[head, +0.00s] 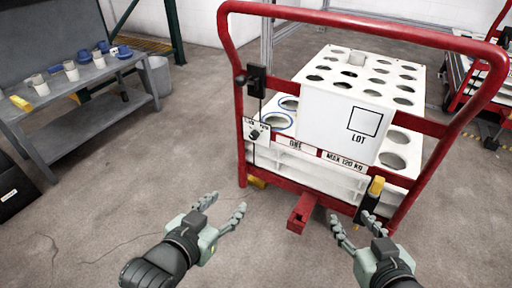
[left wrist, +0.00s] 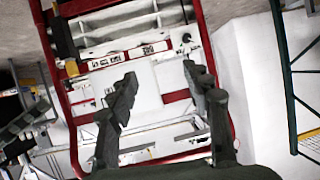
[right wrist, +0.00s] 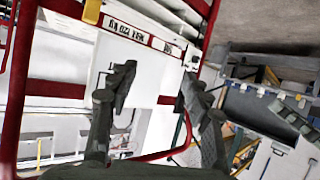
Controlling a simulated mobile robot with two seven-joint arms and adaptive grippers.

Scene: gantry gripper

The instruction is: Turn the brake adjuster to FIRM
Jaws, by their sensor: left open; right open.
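The brake adjuster looks to be the small dark knob (head: 254,134) on a white plate (head: 262,127) with small markings, fixed to the left post of the red cart frame (head: 232,90). The markings are too small to read. The knob also shows in the left wrist view (left wrist: 186,38), and the plate shows in the right wrist view (right wrist: 191,60). My left gripper (head: 225,206) is open and empty, below the knob and apart from it. My right gripper (head: 351,220) is open and empty, close below a black handle with a yellow top (head: 373,195).
The cart carries white trays with round holes (head: 360,75) and a white LOT panel (head: 345,127). A black box (head: 256,80) hangs above the knob plate. A red hitch (head: 301,214) juts forward between my grippers. A grey bench (head: 85,95) stands left, with clear floor between.

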